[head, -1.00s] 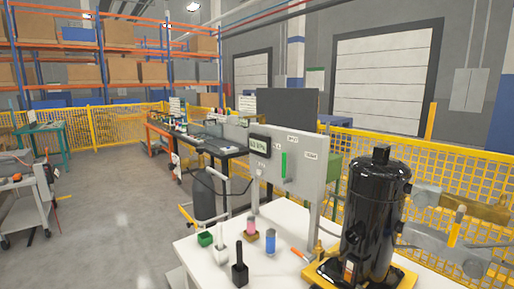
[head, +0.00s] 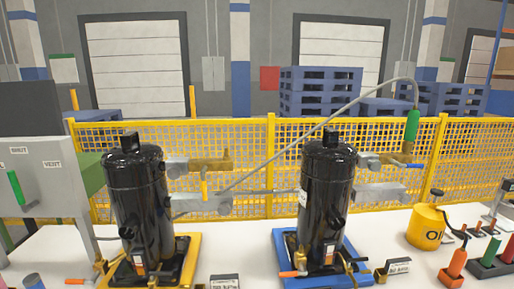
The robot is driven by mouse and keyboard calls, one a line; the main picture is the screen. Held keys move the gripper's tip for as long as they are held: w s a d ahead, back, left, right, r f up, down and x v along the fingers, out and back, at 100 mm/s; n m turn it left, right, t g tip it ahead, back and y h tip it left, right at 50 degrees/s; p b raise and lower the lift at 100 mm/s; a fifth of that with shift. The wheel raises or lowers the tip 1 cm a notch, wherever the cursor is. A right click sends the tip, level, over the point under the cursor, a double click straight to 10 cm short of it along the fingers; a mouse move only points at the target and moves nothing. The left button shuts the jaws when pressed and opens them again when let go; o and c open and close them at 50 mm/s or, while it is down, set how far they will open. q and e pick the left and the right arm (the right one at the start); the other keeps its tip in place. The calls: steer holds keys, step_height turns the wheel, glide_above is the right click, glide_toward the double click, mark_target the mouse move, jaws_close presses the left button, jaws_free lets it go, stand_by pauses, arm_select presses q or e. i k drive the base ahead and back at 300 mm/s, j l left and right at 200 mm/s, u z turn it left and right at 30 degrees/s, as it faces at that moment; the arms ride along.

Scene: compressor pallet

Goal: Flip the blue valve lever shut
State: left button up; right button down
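The right black compressor (head: 326,205) stands upright on a blue pallet (head: 283,245). A brass valve (head: 392,160) sticks out to the right from its upper side. A small blue lever (head: 413,166) shows at the valve's right end and lies roughly level, pointing right. It is small here, so its exact angle is hard to tell. A green-handled fitting (head: 412,124) on a grey hose stands upright just above the valve's right end; I cannot tell if they touch. Neither of my grippers is in view.
A left black compressor (head: 138,205) on a yellow pallet (head: 189,250) has a brass valve with a yellow lever (head: 204,184) hanging down. The grey hose (head: 300,140) arcs between the compressors. A yellow oil can (head: 427,227) stands at the right. Yellow mesh fencing (head: 240,150) runs behind.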

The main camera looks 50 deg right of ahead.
mark_target(393, 162)
steer(key=z, duration=2.65)
steer(key=i+l, duration=0.15)
steer(key=l, duration=0.25)
steer(key=i+l, duration=0.15)
steer(key=l, duration=0.25)
steer(key=i+l+u, duration=0.1)
steer(key=l, duration=0.3)
steer(key=i+l, duration=0.2)
steer(key=l, duration=0.2)
steer(key=i+l, duration=0.15)
steer(key=l, duration=0.25)
steer(key=i+l+u, duration=0.1)
steer(key=l, duration=0.3)
